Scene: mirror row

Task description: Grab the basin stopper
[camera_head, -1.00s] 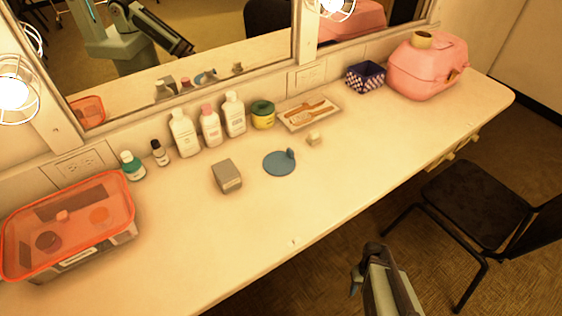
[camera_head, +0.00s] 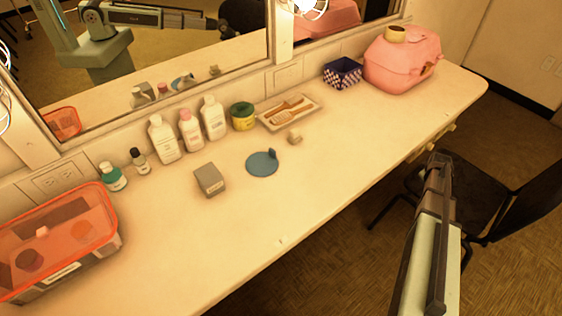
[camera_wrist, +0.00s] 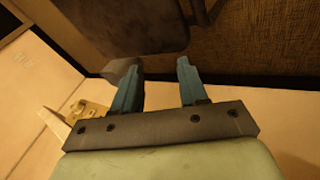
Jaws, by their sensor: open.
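The basin stopper (camera_head: 261,165) appears to be the flat blue disc with a small upright tab at its back edge. It lies on the counter in the head view, between a grey box and a small pale block. My gripper (camera_head: 440,160) is beyond the counter's front edge, to the right of the stopper and well apart from it. In the wrist view my gripper (camera_wrist: 158,72) has its two blue fingers spread with nothing between them. The stopper does not show in the wrist view.
The grey box (camera_head: 210,180) stands left of the stopper and the pale block (camera_head: 295,137) right of it. Several bottles, a yellow jar (camera_head: 243,122) and a brush tray (camera_head: 290,110) line the mirror side. A black chair (camera_head: 395,208) stands by my arm. The counter's front is clear.

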